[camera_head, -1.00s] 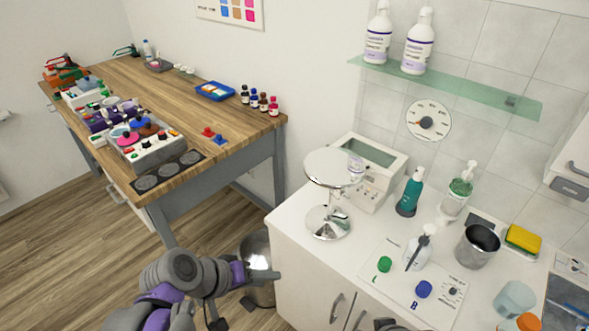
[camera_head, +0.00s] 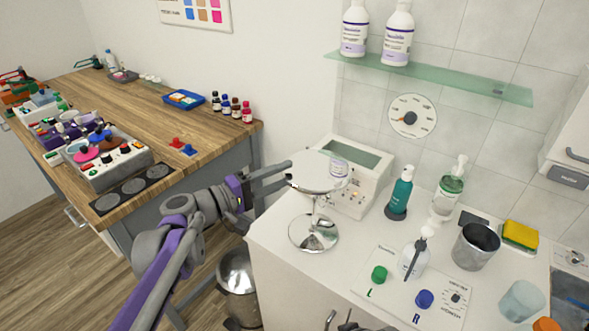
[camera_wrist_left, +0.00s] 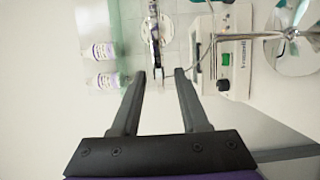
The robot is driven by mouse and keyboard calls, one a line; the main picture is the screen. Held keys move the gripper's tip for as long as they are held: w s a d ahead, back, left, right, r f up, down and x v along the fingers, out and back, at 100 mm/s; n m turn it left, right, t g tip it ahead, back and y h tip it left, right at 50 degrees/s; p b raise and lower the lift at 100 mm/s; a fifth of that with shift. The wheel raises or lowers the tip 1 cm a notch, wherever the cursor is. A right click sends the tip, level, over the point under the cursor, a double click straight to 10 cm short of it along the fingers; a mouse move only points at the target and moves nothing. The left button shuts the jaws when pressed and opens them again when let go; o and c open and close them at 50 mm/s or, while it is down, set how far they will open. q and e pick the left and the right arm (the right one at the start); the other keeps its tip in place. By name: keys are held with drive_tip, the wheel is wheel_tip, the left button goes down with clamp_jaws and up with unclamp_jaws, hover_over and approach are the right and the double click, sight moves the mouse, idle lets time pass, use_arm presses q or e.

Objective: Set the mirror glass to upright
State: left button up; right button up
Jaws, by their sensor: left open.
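The mirror has a round chrome base (camera_head: 313,233) on the white counter, a thin stem and a round mirror glass (camera_head: 318,171). The glass lies tipped back, close to flat, facing upward. My left gripper (camera_head: 289,174) is open at the left edge of the glass, fingers pointing at it. I cannot tell whether they touch. In the left wrist view the open left gripper (camera_wrist_left: 160,74) has a thin edge-on shape, seemingly the mirror glass (camera_wrist_left: 156,42), ahead of the gap between its fingertips. The mirror base (camera_wrist_left: 292,58) shows at the right there.
A white device (camera_head: 361,178) stands close behind the mirror. A glass shelf (camera_head: 440,80) hangs above. A bin (camera_head: 237,272) stands left below the counter.

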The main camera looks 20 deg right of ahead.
sight(295, 168)
use_arm(q)
drive_tip(key=shift+x, duration=2)
clamp_jaws()
